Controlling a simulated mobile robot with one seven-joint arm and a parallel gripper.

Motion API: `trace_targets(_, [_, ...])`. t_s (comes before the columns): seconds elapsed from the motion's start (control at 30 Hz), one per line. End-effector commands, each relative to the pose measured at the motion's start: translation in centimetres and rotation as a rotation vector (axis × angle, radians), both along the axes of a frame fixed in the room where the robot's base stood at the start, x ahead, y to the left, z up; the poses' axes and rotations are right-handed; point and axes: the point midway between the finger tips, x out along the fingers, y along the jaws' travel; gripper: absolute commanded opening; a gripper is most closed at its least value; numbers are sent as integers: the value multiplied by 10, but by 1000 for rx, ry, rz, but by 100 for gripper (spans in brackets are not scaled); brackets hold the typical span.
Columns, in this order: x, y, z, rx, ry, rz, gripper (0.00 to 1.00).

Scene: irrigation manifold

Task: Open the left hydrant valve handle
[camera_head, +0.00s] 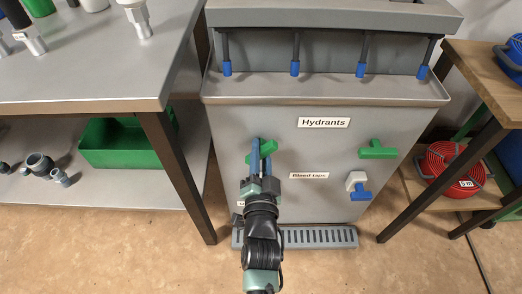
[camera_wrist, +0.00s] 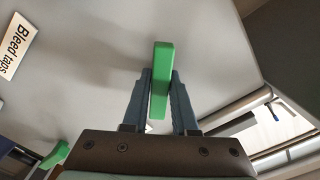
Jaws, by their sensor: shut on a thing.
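The left hydrant valve handle is a green bar on the grey panel's left side, partly hidden by my gripper in the head view; its visible end (camera_head: 272,147) shows right of the fingers. It looks slightly tilted. My gripper (camera_head: 261,150) reaches up to it from below, its two blue-grey fingers shut on the handle. In the wrist view the green handle (camera_wrist: 161,75) stands between the fingers, which press on both sides. The right hydrant handle (camera_head: 378,150) is a similar green T-shape, its bar about level.
A "Hydrants" label (camera_head: 324,122) and a "Bleed taps" label (camera_head: 309,175) are on the panel. A white and blue tap (camera_head: 358,187) sits lower right. A workbench (camera_head: 80,95) stands left, a wooden table (camera_head: 485,75) right. A drain grate (camera_head: 320,237) lies below.

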Motion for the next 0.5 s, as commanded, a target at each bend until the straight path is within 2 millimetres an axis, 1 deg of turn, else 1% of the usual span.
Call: trace_targets(0.5, [0,0,0,-484,2,1,0])
